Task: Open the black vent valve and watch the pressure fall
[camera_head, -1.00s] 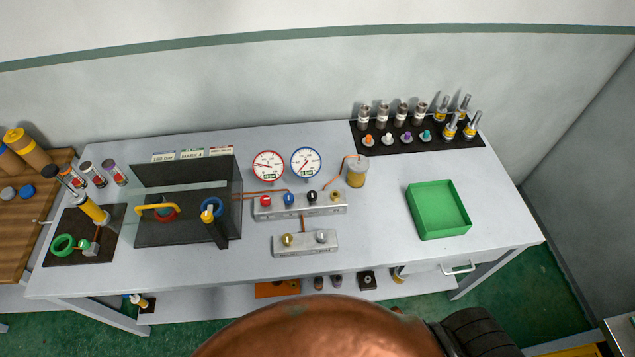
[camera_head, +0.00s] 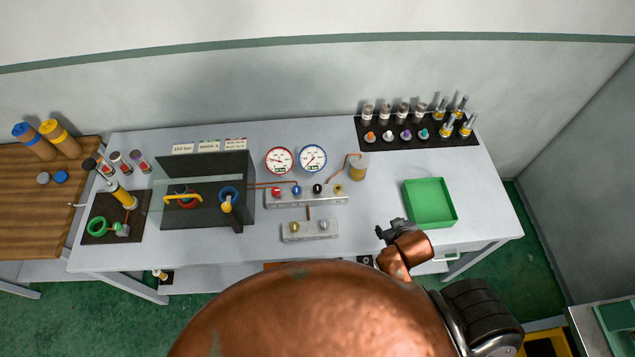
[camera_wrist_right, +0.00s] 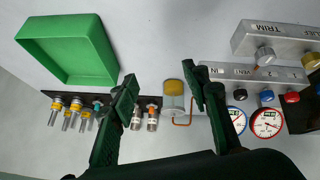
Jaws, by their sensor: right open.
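The black vent valve knob (camera_head: 318,188) is on the metal manifold block (camera_head: 290,201), between a blue knob (camera_head: 296,190) and a brass one. In the right wrist view it is a dark knob (camera_wrist_right: 240,95) by the VENT lettering. Two dial gauges stand behind the block, red-rimmed (camera_head: 279,161) and blue-rimmed (camera_head: 312,158); their readings are too small to tell. My right gripper (camera_head: 388,230) is over the bench's front edge, right of and nearer than the manifold. It is open and empty, with its fingers (camera_wrist_right: 163,88) apart in the wrist view. My left gripper is out of view.
A lower block (camera_head: 311,232) with two knobs stands in front of the manifold. A green tray (camera_head: 431,203) is right of my gripper. A black mat (camera_head: 372,144) at the back holds several fittings. Bench between cup and tray is clear.

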